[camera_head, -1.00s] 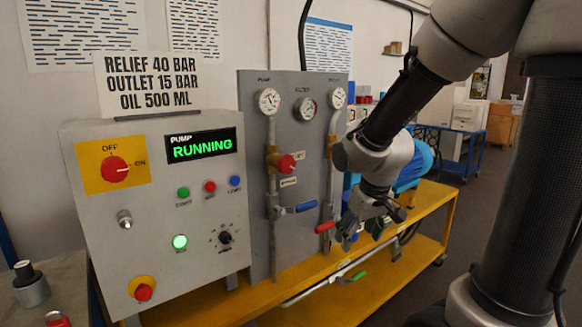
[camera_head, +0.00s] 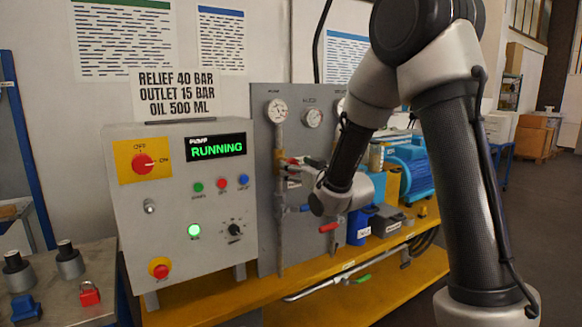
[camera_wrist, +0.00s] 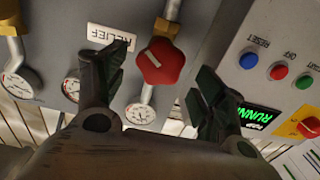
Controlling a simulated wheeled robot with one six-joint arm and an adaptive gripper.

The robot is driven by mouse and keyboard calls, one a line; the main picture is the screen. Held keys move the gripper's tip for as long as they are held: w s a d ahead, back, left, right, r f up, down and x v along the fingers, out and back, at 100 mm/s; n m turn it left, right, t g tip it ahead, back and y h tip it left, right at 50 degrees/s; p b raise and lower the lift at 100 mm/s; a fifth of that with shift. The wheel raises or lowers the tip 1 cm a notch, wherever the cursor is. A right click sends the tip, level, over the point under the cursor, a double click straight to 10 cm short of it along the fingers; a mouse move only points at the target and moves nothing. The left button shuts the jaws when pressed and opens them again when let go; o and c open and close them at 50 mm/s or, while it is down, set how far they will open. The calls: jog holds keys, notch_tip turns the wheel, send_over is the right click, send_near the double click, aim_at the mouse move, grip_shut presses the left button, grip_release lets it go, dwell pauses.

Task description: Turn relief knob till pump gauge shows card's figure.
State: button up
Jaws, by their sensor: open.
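The red relief knob (camera_wrist: 160,63) is lobed, with a pale mark on its face. In the wrist view it lies between the spread fingers of my gripper (camera_wrist: 157,85), which is open and looks apart from it. In the head view my gripper (camera_head: 308,165) is at the panel by the knob, which is mostly hidden. The pump gauge (camera_head: 277,111) is at the panel's upper left; it also shows in the wrist view (camera_wrist: 140,113). Its needle is too small to read surely. The card (camera_head: 174,92) reads relief 40 bar, outlet 15 bar, oil 500 ml.
The grey control box (camera_head: 185,240) left of the panel has a display (camera_head: 216,148) reading RUNNING, with buttons and a red switch. A blue-handled valve (camera_head: 303,208) and a red handle (camera_head: 329,228) sit below my gripper. A yellow bench (camera_head: 215,301) runs beneath.

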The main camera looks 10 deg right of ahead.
jog(key=shift+x, duration=1.85)
jog(key=shift+c, duration=0.4)
jog(key=c, duration=0.9)
jog(key=m, duration=0.6)
jog(key=shift+w+d, duration=0.1)
jog(key=shift+d, duration=0.1)
jog(key=m, duration=0.6)
jog(key=shift+d+f+m, duration=0.1)
jog(key=shift+f+m, duration=0.1)
jog(key=shift+m, duration=0.1)
